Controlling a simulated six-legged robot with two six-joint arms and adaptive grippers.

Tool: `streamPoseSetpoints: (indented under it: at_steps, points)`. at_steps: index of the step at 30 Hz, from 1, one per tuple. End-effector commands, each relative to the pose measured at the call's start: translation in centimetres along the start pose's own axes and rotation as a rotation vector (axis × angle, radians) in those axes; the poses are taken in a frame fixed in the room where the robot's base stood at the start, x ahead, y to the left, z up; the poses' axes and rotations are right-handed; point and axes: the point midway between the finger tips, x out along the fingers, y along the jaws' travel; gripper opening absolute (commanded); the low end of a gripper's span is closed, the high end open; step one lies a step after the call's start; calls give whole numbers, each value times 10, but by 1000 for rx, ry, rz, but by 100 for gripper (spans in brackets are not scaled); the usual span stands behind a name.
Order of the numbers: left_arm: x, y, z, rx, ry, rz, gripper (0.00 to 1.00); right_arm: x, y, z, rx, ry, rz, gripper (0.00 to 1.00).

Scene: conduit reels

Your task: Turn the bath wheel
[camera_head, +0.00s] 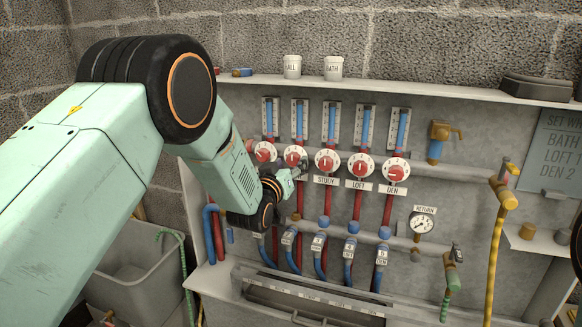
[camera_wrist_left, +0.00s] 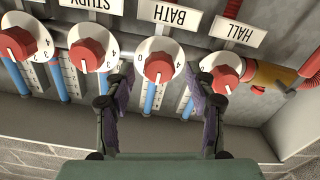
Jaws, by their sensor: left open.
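The bath wheel is a red knob on a white numbered dial; in the left wrist view (camera_wrist_left: 158,65) it sits between my fingertips, beside its upside-down BATH label (camera_wrist_left: 168,15). In the head view the bath wheel (camera_head: 294,156) is second from the left in the row, partly covered by my gripper. My left gripper (camera_head: 298,170) is open in front of it. In the left wrist view the fingers of my left gripper (camera_wrist_left: 159,76) stand on either side of the dial; I cannot tell whether they touch it. My right gripper is not in view.
The hall wheel (camera_wrist_left: 222,70) and study wheel (camera_wrist_left: 93,50) sit close on either side. Loft (camera_head: 361,166) and den (camera_head: 396,170) wheels stand farther right. Blue gauges (camera_head: 332,124) rise above, hoses hang below. A sign (camera_head: 554,150) lists BATH, LOFT and DEN, cut off at the edge.

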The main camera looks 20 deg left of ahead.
Motion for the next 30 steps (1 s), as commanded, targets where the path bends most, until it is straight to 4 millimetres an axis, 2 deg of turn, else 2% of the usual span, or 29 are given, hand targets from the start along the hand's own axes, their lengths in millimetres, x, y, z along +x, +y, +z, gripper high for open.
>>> streamPoseSetpoints:
  at_steps: [6,16,30]
  points:
    - [16,-1,0,0,1,0,56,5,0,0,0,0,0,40]
    - [20,-1,-1,0,0,0,55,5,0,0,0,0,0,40]
    - [20,-1,-1,0,0,0,15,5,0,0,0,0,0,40]
